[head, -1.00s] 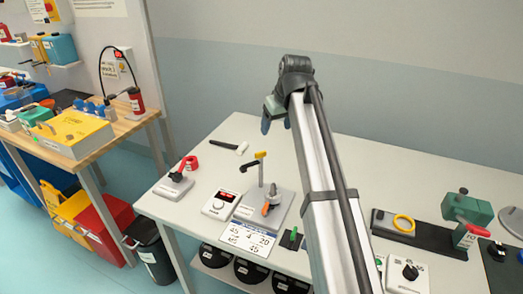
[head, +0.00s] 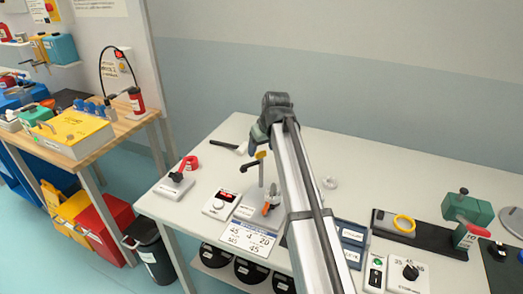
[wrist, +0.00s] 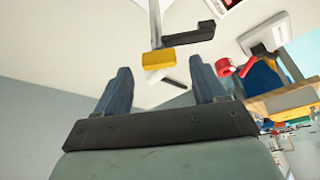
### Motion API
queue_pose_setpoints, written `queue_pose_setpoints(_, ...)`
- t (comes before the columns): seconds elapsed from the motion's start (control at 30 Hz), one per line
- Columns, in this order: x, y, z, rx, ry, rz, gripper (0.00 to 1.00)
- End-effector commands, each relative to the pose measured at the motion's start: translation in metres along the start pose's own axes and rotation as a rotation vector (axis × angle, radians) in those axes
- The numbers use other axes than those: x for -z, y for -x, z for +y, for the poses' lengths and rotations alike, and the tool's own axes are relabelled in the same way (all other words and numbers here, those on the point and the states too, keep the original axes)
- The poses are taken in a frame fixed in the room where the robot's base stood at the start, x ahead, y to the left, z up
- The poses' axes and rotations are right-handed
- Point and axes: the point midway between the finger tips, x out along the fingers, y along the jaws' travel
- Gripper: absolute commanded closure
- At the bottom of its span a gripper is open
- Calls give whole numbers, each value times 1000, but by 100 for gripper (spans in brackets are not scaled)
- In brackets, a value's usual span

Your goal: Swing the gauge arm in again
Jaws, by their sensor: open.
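The gauge arm (head: 250,164) sits on top of a thin upright post on a grey station plate. It has a black end pointing left and a yellow end block (head: 261,155). In the wrist view the black part (wrist: 188,38) and the yellow block (wrist: 158,58) show just beyond my fingers. My gripper (head: 257,139) is above and slightly behind the yellow block in the head view, partly hidden by my arm. Its two blue fingers are spread and hold nothing. The yellow block appears between the fingertips in the wrist view, but contact is not visible.
An orange-tipped knob (head: 269,208) sits on the plate near the post. A black-and-white tool (head: 236,147) lies behind. The table right of my arm is partly clear.

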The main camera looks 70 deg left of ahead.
Motion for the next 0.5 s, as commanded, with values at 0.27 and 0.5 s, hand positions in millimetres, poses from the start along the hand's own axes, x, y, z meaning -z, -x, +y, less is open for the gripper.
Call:
queue_pose_setpoints(0.27,0,-17,0,0,0,0,30)
queue_pose_setpoints(0.5,0,-18,0,0,0,0,30)
